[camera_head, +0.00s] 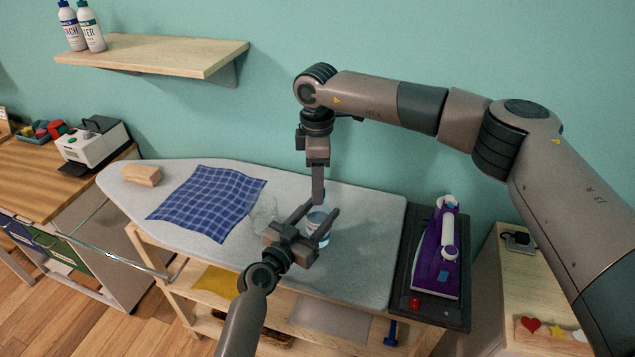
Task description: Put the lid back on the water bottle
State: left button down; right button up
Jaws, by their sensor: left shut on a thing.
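The water bottle (316,232), pale with a blue band, stands on the ironing board (365,235), near its middle right. My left gripper (318,217) comes from the front and is shut on the bottle, one finger on each side. My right gripper (319,198) points straight down just above the bottle's top. Its fingers are seen edge-on, so I cannot tell whether they are open or shut. A small dark blue patch shows at its fingertips; I cannot make out whether this is the lid. The bottle's mouth is hidden by the fingers.
A clear, see-through object (263,214) stands left of the bottle, close to my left gripper. A blue checked cloth (210,200) and a wooden block (141,176) lie farther left. A purple iron (436,260) rests on a dark stand at right. A shelf (150,52) hangs behind.

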notch_tip(320, 180, up, 12)
dwell(0.9)
pick_arm(q)
jog(key=c, duration=0.8)
grip_release()
pick_arm(e)
notch_tip(320, 180, down, 4)
jog(key=b, duration=0.4)
jog(key=shift+f, duration=0.1)
pick_arm(q)
jog(key=shift+v, duration=8.75)
pick_arm(e)
jog(key=shift+f, duration=0.1)
